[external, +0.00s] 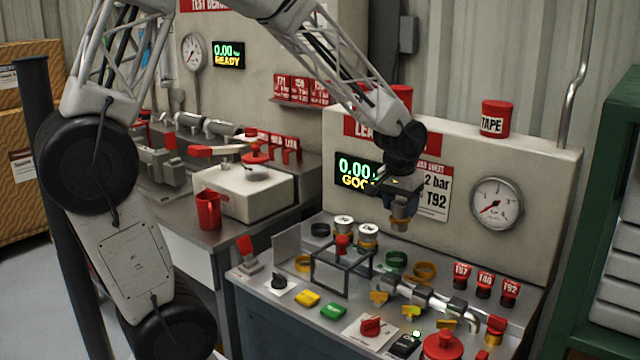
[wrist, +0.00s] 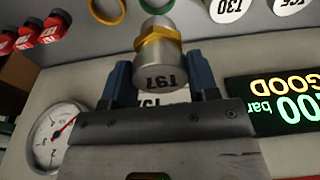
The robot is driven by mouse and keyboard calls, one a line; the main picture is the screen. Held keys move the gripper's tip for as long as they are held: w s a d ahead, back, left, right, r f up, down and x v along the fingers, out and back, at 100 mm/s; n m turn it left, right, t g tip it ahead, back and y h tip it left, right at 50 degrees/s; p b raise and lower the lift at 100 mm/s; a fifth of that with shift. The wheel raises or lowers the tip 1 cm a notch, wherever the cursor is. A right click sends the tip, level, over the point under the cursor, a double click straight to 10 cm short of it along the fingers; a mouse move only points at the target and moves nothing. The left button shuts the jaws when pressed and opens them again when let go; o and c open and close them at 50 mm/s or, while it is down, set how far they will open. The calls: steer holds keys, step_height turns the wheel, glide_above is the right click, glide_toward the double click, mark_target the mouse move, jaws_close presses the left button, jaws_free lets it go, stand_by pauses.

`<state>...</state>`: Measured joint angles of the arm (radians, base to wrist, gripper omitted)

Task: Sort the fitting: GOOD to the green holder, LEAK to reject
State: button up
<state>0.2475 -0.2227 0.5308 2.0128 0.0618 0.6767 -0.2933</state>
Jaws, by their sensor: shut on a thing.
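My gripper (external: 403,188) is shut on the fitting (external: 401,211) and holds it in the air above the bench, in front of the tester panel. In the wrist view the fitting (wrist: 158,52) is a silver cylinder with a brass hex collar, between my blue fingers. Its end has an upside-down mark that looks like T97. The tester display (wrist: 272,100) reads GOOD; in the external view my gripper partly covers this display (external: 356,172). A green ring holder (external: 396,260) sits on the bench below and slightly left of the fitting. I cannot tell which thing is the reject place.
Yellow rings (external: 425,270) and a black ring (external: 320,230) are near the green one. Two white-topped fittings (external: 368,232) stand behind a dark wire frame (external: 342,270). A pipe assembly (external: 425,300), red-capped tags (external: 485,280) and a red cup (external: 208,210) are also there.

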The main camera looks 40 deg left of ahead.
mark_target(399, 223)
steer(key=shift+f, duration=2.55)
steer(key=shift+f, duration=2.2)
stand_by(1.3)
steer(key=o, duration=0.8)
steer(key=shift+o, duration=0.2)
steer(key=o, duration=0.3)
steer(key=shift+o, duration=0.2)
steer(key=shift+r, duration=0.65)
